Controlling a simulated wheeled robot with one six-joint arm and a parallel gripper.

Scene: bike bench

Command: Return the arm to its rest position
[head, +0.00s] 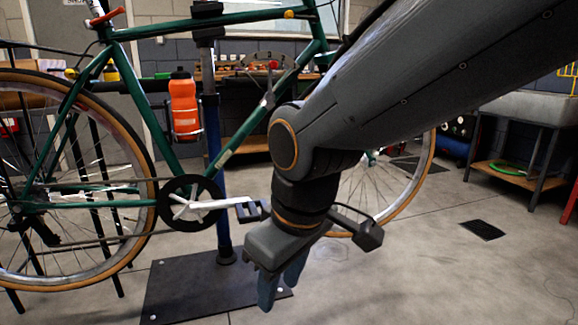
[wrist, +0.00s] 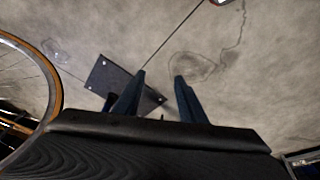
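My gripper (head: 280,287) hangs from my arm in the middle of the head view, pointing down in front of the bike. Its two fingers are apart in the wrist view (wrist: 160,90), with bare floor and part of a dark base plate seen past them. Nothing is between the fingers. My arm comes in from the upper right of the head view and hides part of the bike's front. The green bike (head: 150,110) is held up on a stand, and an orange bottle (head: 183,103) sits in its frame cage.
The stand's blue post (head: 222,180) rises from a dark base plate (head: 185,290) close to my gripper. The pedal (head: 250,210) is just left of my wrist. A sink bench (head: 530,115) stands at right. The floor (head: 450,270) at lower right is clear.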

